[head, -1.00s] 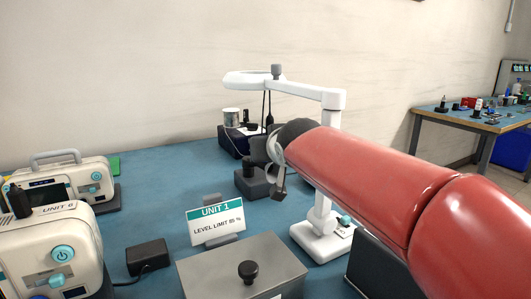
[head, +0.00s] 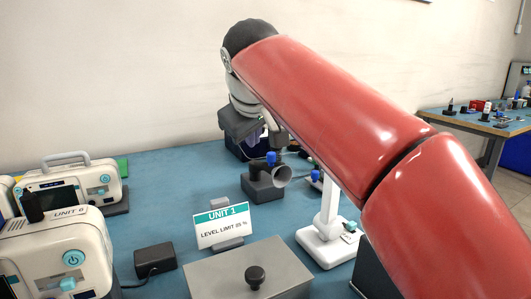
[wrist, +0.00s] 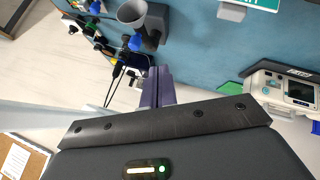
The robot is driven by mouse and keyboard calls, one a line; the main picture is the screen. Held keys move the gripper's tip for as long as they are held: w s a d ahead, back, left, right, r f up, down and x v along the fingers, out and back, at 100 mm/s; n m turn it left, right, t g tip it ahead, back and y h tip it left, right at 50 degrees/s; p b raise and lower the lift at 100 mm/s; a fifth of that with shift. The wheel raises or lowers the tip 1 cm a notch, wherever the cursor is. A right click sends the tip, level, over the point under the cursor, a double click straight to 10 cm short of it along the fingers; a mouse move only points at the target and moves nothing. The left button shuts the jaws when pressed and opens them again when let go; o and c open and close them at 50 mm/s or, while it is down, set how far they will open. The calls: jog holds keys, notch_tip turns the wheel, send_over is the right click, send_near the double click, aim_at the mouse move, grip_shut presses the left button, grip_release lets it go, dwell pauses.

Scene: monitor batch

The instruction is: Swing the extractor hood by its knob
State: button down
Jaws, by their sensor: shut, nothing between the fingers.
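The grey, funnel-shaped extractor hood (head: 281,175) sits on a dark block on the blue bench, its wide mouth toward the front right. A blue knob (head: 271,157) stands beside its top. In the wrist view the hood (wrist: 132,13) is at the upper left, with the blue knob (wrist: 135,42) just below it. My gripper (wrist: 160,70) shows as two dark fingers pressed together, empty, lower right of the knob in that view. They appear apart from it. In the head view my wrist hangs behind and left of the hood; the fingertips are hard to make out there.
A white stand (head: 326,240) is close right of the hood; my red arm hides its upper part. The Unit 1 sign (head: 223,225) and a grey box with a black knob (head: 255,277) are in front. White instruments (head: 72,190) stand left.

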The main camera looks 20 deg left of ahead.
aim_at(280, 163)
jog(key=w+f, duration=0.7)
jog(key=w, duration=0.1)
jog(key=shift+n+g, duration=0.3)
jog(key=shift+n, duration=0.1)
dwell(0.3)
jog(key=w+d, duration=0.2)
jog(key=w, duration=0.1)
jog(key=shift+d, duration=0.4)
jog(key=shift+s, duration=0.1)
